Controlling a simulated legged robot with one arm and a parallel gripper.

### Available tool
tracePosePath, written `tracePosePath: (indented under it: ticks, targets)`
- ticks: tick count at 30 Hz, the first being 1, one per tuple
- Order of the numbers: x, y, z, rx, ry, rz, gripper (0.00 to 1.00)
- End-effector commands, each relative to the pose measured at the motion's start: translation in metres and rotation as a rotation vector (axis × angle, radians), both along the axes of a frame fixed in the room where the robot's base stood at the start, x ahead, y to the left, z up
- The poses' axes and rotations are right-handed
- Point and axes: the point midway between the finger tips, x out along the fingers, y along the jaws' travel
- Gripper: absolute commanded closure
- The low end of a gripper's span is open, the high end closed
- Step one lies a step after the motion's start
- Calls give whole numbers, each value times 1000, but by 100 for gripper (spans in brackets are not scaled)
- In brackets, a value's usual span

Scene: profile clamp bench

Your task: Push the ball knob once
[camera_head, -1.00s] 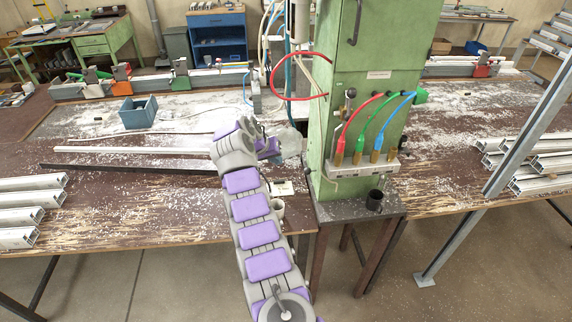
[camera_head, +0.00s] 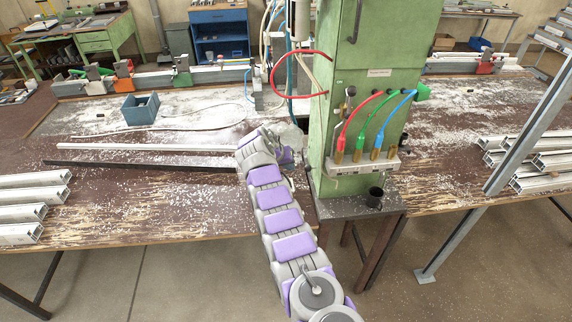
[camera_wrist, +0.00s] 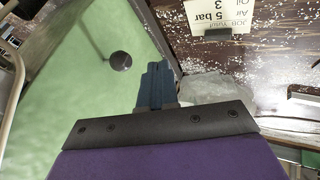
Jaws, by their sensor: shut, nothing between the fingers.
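A dark round ball knob (camera_wrist: 120,61) stands out from the green side panel in the wrist view, left of my fingertips. A thin grey line runs up and left from it; I cannot tell whether it is a rod or a shadow. My gripper (camera_wrist: 158,70) is shut and empty, its dark blue fingers close together and apart from the knob in the picture. In the head view, my gripper (camera_head: 287,156) is beside the left side of the green cabinet (camera_head: 322,120), partly hidden by my arm. Another dark ball (camera_head: 351,91) sits on the cabinet's front; I cannot tell whether it is the same knob.
Red, green and blue hoses (camera_head: 378,125) hang on the cabinet's front. A grey crumpled rag (camera_wrist: 208,88) lies beside my fingers, near a written card (camera_wrist: 217,15). Aluminium profiles (camera_head: 160,147) lie left of my arm. A black cup (camera_head: 375,197) stands at the cabinet's foot.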

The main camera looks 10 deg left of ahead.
Motion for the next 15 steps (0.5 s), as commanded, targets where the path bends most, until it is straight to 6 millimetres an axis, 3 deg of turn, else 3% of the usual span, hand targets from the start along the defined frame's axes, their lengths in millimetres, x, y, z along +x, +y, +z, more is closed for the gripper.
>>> tracePosePath:
  ticks: [15]
  targets:
    - [4, -28, -3, 2, -1, 0, 100]
